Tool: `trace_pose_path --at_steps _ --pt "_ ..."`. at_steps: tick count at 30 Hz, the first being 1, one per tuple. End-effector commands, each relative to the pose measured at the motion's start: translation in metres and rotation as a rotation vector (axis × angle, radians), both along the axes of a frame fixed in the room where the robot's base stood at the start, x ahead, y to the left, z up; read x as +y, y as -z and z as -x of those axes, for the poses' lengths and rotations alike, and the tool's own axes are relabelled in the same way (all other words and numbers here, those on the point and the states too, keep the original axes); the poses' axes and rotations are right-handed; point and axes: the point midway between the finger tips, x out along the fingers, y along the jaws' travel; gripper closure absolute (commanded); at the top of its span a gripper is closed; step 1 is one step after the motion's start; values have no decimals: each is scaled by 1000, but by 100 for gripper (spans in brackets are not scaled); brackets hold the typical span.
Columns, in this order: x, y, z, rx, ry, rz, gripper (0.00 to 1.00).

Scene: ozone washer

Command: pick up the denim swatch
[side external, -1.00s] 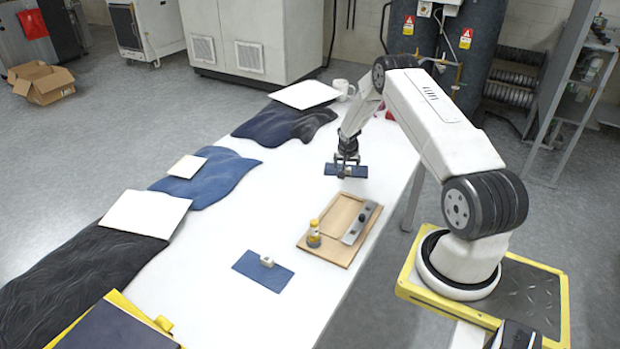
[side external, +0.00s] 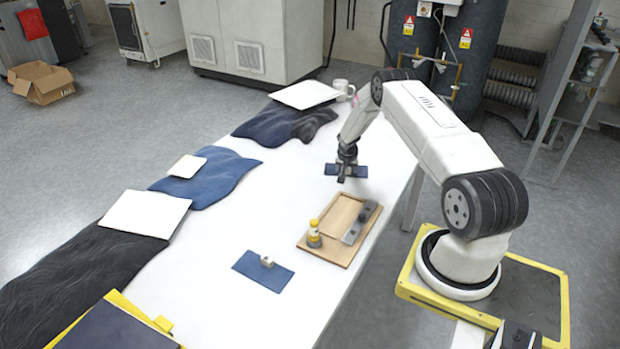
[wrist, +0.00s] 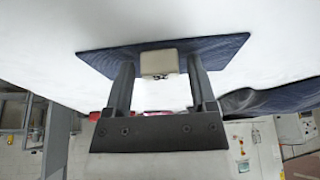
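A dark blue denim swatch (side external: 360,171) lies flat on the white table, under my gripper (side external: 345,172). The swatch also shows in the wrist view (wrist: 222,48), with a small cream block (wrist: 158,64) at its middle. My gripper's two fingers (wrist: 161,66) are apart, one on each side of the block, with a gap visible on both sides. Their tips are close to the swatch; I cannot tell whether they touch it. In the side view my gripper hides the block and the swatch's middle.
A second denim swatch (side external: 247,262) with a small block (side external: 267,261) lies nearer the front. Folded jeans (side external: 225,172) line the left edge. A white mug (side external: 343,88) stands at the back.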

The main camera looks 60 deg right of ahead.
Motion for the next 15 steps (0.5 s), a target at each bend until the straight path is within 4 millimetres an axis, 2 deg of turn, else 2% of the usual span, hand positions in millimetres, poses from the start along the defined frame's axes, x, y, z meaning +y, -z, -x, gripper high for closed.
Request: trace_pose_path --at_steps 1,6,15 --pt "0 0 0 0 0 0 47" --pt "0 0 0 0 0 0 100" --pt "0 -1 0 0 0 1 100"
